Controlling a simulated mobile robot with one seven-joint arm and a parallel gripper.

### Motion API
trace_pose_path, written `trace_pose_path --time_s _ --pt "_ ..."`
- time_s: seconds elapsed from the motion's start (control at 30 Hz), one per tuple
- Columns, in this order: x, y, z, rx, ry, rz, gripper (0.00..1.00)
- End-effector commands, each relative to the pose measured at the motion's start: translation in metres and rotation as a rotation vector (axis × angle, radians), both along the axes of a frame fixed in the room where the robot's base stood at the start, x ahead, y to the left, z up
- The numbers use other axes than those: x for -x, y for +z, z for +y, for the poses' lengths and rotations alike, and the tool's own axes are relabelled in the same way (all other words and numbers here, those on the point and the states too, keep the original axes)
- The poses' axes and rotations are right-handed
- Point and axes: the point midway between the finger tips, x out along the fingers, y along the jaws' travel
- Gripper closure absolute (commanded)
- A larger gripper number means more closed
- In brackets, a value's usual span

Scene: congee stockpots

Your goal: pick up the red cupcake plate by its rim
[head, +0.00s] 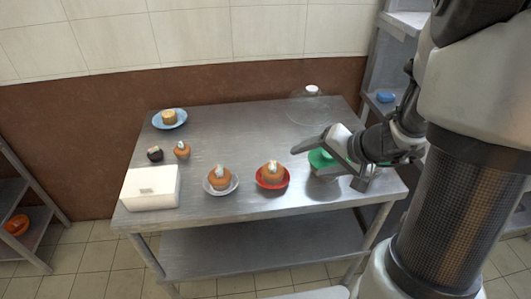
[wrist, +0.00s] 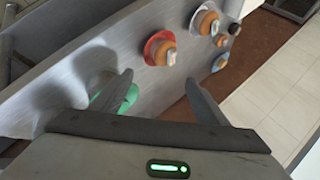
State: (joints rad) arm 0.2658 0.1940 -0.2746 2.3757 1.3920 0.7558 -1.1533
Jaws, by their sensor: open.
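The red cupcake plate (head: 273,184) lies on the steel table near its front edge, with a cupcake (head: 271,171) with pale topping on it. In the wrist view the red plate (wrist: 150,46) shows near the top middle, its rim exposed around the cupcake (wrist: 163,52). My gripper (head: 337,158) is above the right part of the table, to the right of the red plate and apart from it.
The green object (head: 320,158) stands partly hidden behind my gripper. A white plate with a cupcake (head: 219,179), a white box (head: 151,187), small cakes (head: 182,150) and a blue plate (head: 180,122) are to the left. A clear glass cover (head: 309,105) is at the back right.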

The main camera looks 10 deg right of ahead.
Motion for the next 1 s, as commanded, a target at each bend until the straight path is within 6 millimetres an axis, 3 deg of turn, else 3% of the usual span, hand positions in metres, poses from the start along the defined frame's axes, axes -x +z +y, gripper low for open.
trace_pose_path --time_s 0.03,0.3,1.0 --pt "-0.006 -0.012 0.005 -0.001 0.003 0.004 0.32" --pt "-0.039 -0.051 0.029 -0.001 0.004 0.003 0.32" --pt "-0.084 -0.101 0.055 -0.001 0.002 0.0 0.32"
